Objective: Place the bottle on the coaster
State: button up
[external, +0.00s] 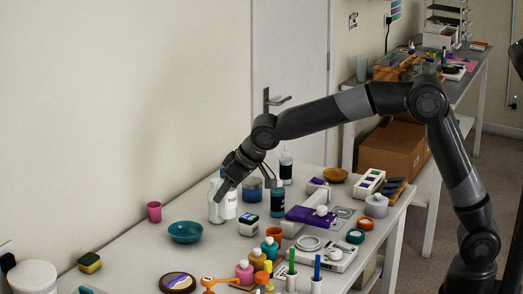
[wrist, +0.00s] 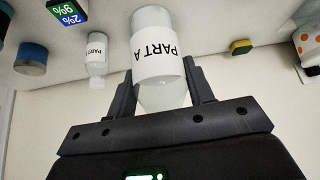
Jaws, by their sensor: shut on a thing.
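A white bottle (external: 222,207) with a dark-lettered label stands upright at the back of the table, near the wall. In the wrist view the bottle (wrist: 158,60) reads "PART A" and appears upside down. My gripper (external: 226,185) is shut on the bottle, with one finger on each side of its upper part. I cannot tell whether its base touches the table. A dark round disc (external: 177,283) with a pale and purple patch, at the front left, looks like the coaster, though I cannot be sure.
A teal bowl (external: 186,232) and a pink cup (external: 154,211) stand left of the bottle. Colored bottles (external: 258,260) crowd the front. Bare table (external: 135,255) shows at the left.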

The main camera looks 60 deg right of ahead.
jog(key=shift+n+y, duration=0.3)
jog(key=shift+n, duration=0.2)
jog(key=shift+a+f, duration=1.7)
jog(key=shift+a, duration=1.3)
jog(key=shift+a+f, duration=1.65)
jog(key=shift+a, duration=1.3)
jog(key=shift+a+f, duration=1.7)
jog(key=shift+a, duration=1.3)
jog(key=o, duration=1.1)
jog(key=shift+f, duration=0.15)
jog(key=shift+c, duration=0.2)
